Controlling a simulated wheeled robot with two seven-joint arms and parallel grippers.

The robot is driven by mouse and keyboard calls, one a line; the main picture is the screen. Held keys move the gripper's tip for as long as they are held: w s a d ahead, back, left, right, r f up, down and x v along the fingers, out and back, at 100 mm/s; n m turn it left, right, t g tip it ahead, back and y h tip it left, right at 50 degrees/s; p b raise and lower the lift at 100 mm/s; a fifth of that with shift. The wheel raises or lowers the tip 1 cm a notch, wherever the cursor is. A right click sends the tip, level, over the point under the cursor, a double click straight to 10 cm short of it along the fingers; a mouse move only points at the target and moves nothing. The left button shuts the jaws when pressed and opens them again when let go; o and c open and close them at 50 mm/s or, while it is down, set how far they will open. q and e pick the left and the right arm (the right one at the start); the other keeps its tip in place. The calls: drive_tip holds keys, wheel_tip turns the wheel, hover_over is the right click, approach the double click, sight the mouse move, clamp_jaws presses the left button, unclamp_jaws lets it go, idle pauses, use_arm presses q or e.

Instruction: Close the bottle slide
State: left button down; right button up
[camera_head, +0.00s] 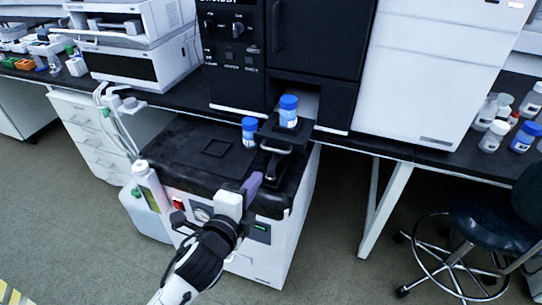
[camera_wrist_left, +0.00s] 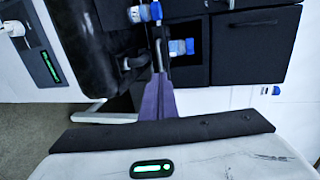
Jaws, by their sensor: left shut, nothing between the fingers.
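The black bottle slide (camera_head: 291,136) sticks out of an opening low in the black instrument. A blue-capped bottle (camera_head: 288,110) stands upright on it and also shows in the wrist view (camera_wrist_left: 181,47). My left gripper (camera_head: 255,180), with purple fingers, is shut and empty, just in front of and below the slide. In the wrist view its fingertips (camera_wrist_left: 160,74) point at the slide's front; whether they touch it I cannot tell. My right gripper is not in view.
A second blue-capped bottle (camera_head: 249,131) stands left of the slide on the black-topped white cabinet (camera_head: 180,150). The black instrument (camera_head: 318,40) rises behind. A white unit (camera_head: 430,70) stands to its right. A stool (camera_head: 480,220) is at the right.

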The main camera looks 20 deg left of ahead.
use_arm(q)
approach(275, 151)
drive_tip(key=x, duration=0.5)
drive_tip(key=shift+w+b, duration=0.1)
drive_tip(key=shift+b, duration=0.3)
drive_tip(key=shift+w+f, duration=0.2)
drive_tip(key=shift+w, duration=0.4)
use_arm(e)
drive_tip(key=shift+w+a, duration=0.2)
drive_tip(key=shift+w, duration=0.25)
use_arm(q)
drive_tip(key=shift+w, duration=0.1)
